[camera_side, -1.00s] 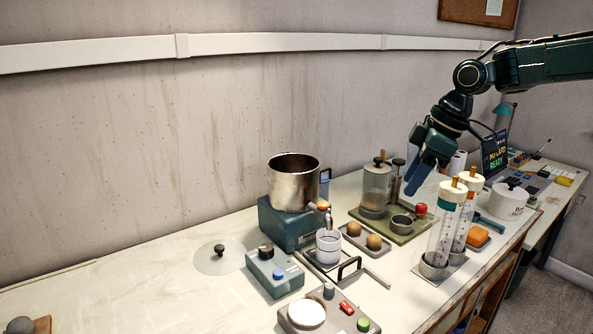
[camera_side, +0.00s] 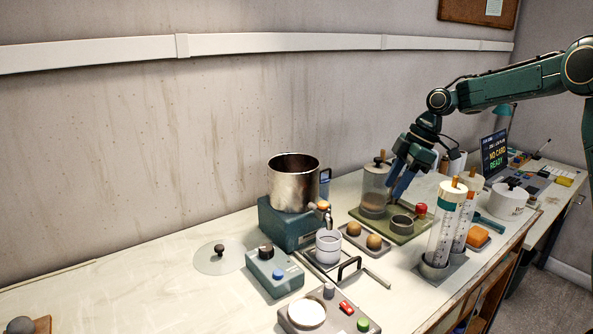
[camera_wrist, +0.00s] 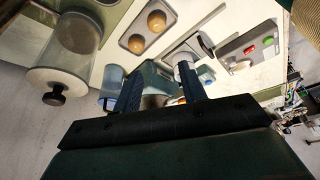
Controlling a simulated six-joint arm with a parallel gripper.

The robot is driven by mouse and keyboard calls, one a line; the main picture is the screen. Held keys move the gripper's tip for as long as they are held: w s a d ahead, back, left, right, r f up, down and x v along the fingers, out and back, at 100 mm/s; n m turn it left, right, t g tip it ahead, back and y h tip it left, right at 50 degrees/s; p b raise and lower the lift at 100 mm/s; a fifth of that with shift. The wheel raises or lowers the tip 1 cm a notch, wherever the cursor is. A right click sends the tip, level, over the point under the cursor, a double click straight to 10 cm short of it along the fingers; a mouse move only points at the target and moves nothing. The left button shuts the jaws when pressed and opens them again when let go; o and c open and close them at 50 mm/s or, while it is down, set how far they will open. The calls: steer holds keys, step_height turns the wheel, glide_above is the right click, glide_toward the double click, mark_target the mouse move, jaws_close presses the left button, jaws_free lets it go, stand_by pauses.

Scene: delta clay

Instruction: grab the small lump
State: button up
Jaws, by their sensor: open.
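Two round brown lumps sit apart on a small grey tray (camera_side: 346,238): a back-left lump (camera_side: 354,229) and a front-right lump (camera_side: 374,242). The back-left one looks slightly smaller in the side view, but the difference is slight. In the wrist view the lumps (camera_wrist: 156,20) (camera_wrist: 136,43) show near the top, beyond my fingertips. My gripper (camera_side: 396,192) is open and empty, its blue fingers pointing down beside the glass jar, right of and above the lump tray. In the wrist view my gripper (camera_wrist: 160,75) shows both fingers spread with nothing between them.
A glass jar (camera_side: 374,190) and a small dark cup (camera_side: 402,224) stand on a green tray (camera_side: 416,236) close to my fingers. Tall clear cylinders (camera_side: 440,235) stand in front. A steel pot (camera_side: 293,185) and a white cup (camera_side: 328,247) stand left of the lumps.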

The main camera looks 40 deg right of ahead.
steer(key=shift+w+a+f, duration=0.1)
steer(key=shift+a+f, duration=0.05)
steer(key=shift+f, duration=2.1)
steer(key=shift+w+a+f, duration=0.1)
steer(key=shift+f, duration=2.15)
steer(key=shift+x, duration=3.1)
steer(key=shift+s, duration=0.1)
steer(key=c, duration=0.6)
